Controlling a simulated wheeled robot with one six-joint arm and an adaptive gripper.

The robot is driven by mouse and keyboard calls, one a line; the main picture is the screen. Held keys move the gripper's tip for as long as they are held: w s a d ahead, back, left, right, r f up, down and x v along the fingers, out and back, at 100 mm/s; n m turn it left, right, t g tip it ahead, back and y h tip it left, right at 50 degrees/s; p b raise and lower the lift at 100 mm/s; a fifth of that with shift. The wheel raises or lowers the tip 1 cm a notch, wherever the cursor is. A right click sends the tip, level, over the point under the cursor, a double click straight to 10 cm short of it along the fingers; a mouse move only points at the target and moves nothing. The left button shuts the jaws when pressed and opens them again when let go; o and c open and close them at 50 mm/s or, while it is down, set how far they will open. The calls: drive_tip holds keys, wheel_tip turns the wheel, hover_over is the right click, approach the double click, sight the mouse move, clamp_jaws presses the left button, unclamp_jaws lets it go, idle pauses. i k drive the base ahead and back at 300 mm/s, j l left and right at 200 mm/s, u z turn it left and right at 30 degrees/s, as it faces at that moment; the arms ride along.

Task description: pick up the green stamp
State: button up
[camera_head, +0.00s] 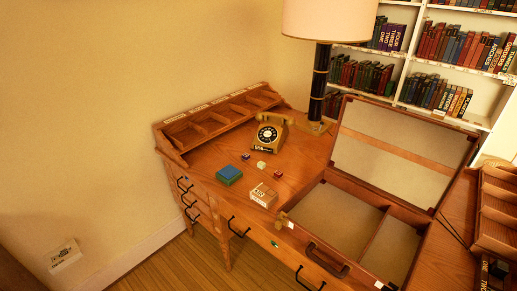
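I cannot tell for certain which thing is the green stamp. A small block with a blue top and green sides (229,175) lies on the left part of the wooden desk (212,157). A tiny green spot (275,244) shows on the desk's front face. My gripper is not in view.
A rotary telephone (271,133) and a tall lamp (319,85) stand behind the cubes. A lettered box (263,195) sits near the front edge. An open case (338,221) with a raised lid fills the right. A bookshelf (468,105) stands behind.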

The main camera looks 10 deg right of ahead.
sight(261, 165)
drive_tip(key=i+j+z, duration=0.25)
drive_tip(key=i+j, duration=0.15)
drive_tip(key=j, duration=0.25)
drive_tip(key=i+j+z, duration=0.1)
drive_tip(key=j, duration=0.25)
drive_tip(key=i+j+z, duration=0.15)
drive_tip(key=j, duration=0.25)
drive_tip(key=i+j+z, duration=0.1)
drive_tip(key=i+j, duration=0.15)
drive_tip(key=j, duration=0.15)
drive_tip(key=i+j+z, duration=0.1)
drive_tip(key=j, duration=0.3)
